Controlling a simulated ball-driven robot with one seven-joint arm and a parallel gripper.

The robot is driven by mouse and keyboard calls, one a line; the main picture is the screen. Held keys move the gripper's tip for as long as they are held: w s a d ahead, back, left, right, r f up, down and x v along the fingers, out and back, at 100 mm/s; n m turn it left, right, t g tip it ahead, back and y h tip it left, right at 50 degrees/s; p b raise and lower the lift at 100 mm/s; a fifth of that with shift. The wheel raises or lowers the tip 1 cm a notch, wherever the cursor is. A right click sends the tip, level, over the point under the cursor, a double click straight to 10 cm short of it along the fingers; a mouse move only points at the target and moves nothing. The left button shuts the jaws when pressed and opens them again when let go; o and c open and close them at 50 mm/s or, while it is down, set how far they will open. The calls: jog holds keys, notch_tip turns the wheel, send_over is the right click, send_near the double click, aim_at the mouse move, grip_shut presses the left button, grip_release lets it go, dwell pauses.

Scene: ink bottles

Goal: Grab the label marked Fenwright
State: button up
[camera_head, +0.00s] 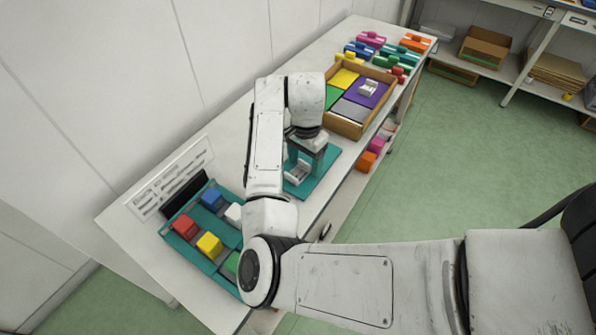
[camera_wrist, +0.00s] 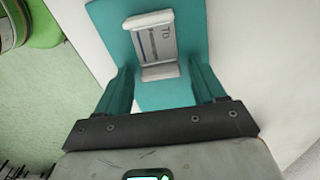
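A white label piece (camera_wrist: 157,45) with a dark stripe and small print lies on a teal mat (camera_wrist: 108,18) in the wrist view; I can make out "TD" but not the name Fenwright. The same piece (camera_head: 298,172) shows on the teal mat (camera_head: 322,177) in the head view, partly behind my arm. My gripper (camera_wrist: 160,75) is open over the mat, its two fingers apart with the label's near end between or just beyond the tips. I cannot tell whether they touch it. Another white piece (camera_head: 368,88) lies in the purple compartment of a wooden tray.
The wooden tray (camera_head: 340,123) with coloured compartments stands further along the table. Several coloured blocks (camera_head: 370,39) stand at the far end. A teal rack (camera_head: 209,222) with coloured blocks is at the near left. A white sign (camera_head: 170,178) leans by the wall.

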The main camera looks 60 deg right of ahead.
jog(key=c, duration=0.9)
jog(key=shift+r, duration=0.1)
jog(key=shift+c, duration=0.2)
